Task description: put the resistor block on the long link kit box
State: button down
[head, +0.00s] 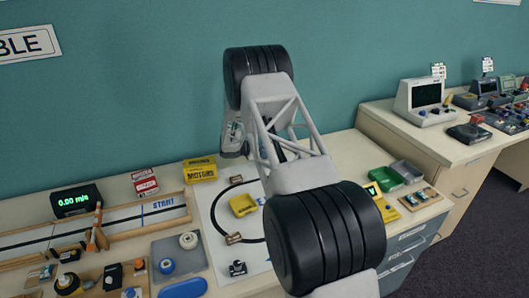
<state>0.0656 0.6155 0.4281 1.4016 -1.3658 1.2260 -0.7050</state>
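My arm reaches up and away across the middle of the head view. A grey part at its far end (232,138) is partly hidden behind my arm links, and my fingers cannot be made out. I cannot single out the resistor block; small brownish parts, one of them on the white mat (234,238), are too small to identify. I cannot read a long link label on any box. A yellow box marked MOTORS (200,170) and a red and white box (145,183) stand at the back of the table.
A speed display (76,201) and a wooden-edged track (120,216) lie at left. A yellow bin (243,205) sits on the mat. A grey tray (179,256) holds spools. Green and grey bins (405,171) stand at right. A side bench (445,145) carries instruments.

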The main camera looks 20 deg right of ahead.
jog(key=c, duration=0.8)
grip_release()
jog(key=shift+r, duration=0.2)
jog(key=v, duration=1.2)
